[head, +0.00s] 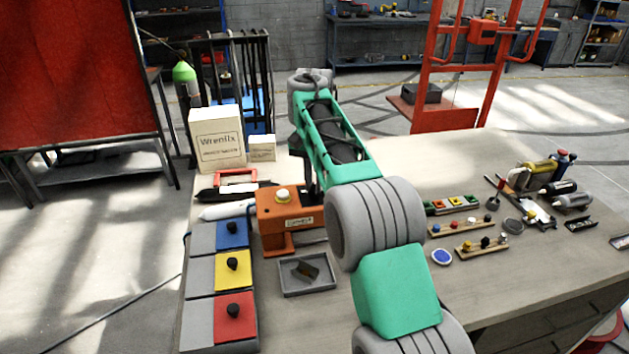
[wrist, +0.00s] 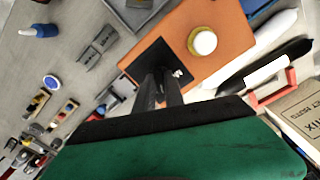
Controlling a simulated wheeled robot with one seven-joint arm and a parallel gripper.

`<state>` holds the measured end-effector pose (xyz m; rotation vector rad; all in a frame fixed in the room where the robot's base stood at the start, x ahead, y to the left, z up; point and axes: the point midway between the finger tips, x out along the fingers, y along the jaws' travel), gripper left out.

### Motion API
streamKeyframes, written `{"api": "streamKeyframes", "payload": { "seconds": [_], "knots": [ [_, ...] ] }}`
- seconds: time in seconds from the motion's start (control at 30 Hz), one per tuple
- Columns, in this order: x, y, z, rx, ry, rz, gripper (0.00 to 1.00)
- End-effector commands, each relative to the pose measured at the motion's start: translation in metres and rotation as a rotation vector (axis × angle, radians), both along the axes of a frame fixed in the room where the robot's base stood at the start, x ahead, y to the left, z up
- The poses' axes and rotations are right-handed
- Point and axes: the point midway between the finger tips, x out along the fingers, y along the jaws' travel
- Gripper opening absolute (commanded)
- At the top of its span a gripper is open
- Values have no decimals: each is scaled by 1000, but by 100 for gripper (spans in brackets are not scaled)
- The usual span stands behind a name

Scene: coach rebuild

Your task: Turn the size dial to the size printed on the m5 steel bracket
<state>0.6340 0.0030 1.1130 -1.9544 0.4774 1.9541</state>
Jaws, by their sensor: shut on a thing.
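An orange machine (head: 289,222) stands on the bench with a pale round button (head: 283,194) on top. In the wrist view the orange machine (wrist: 222,28) has a black square plate (wrist: 144,64) beside the pale button (wrist: 203,41). My gripper (wrist: 162,80) is at this plate, its fingers shut on what appears to be the size dial, mostly hidden between them. A small white mark shows by the fingertips. In the head view my gripper is largely behind my arm. A dark bracket (head: 307,271) lies in a grey tray (head: 290,291) in front; its printed size cannot be read.
Blue (head: 232,234), yellow (head: 233,271) and red (head: 235,317) panels with black knobs line the left side. A Wrenlix carton (head: 217,140) and a smaller box (head: 262,148) stand behind. Small racks (head: 482,246), tools and bottles occupy the right.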

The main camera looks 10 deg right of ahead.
Motion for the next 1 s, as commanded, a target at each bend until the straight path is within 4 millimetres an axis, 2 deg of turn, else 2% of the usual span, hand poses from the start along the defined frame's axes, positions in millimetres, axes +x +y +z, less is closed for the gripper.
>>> {"api": "streamKeyframes", "payload": {
  "seconds": [0.2,0.5,1.0],
  "knots": [
    [0,1,-1,0,2,-178,0],
    [0,1,-1,0,2,-338,0],
    [0,1,-1,0,2,-394,0]
  ]
}}
